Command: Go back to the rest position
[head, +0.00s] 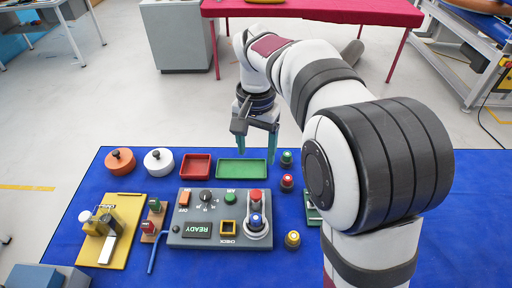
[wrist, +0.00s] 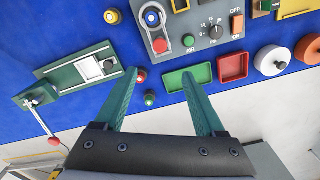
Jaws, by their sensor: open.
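My gripper (head: 256,152) is open and empty. It points down near the far edge of the blue table (head: 95,200), and in the head view its fingertips overlap the green tray (head: 231,178). In the wrist view its two teal fingers (wrist: 159,76) stand wide apart with nothing held between them. My arm reaches over from the right and hides part of the table's right side in the head view.
A red tray (head: 195,166), white disc (head: 159,161) and orange disc (head: 121,161) line the far edge. The control panel (head: 216,232) is central, with a yellow board (head: 128,205) left of it. Small buttons (head: 287,182) and a green latch fixture (wrist: 75,75) lie opposite.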

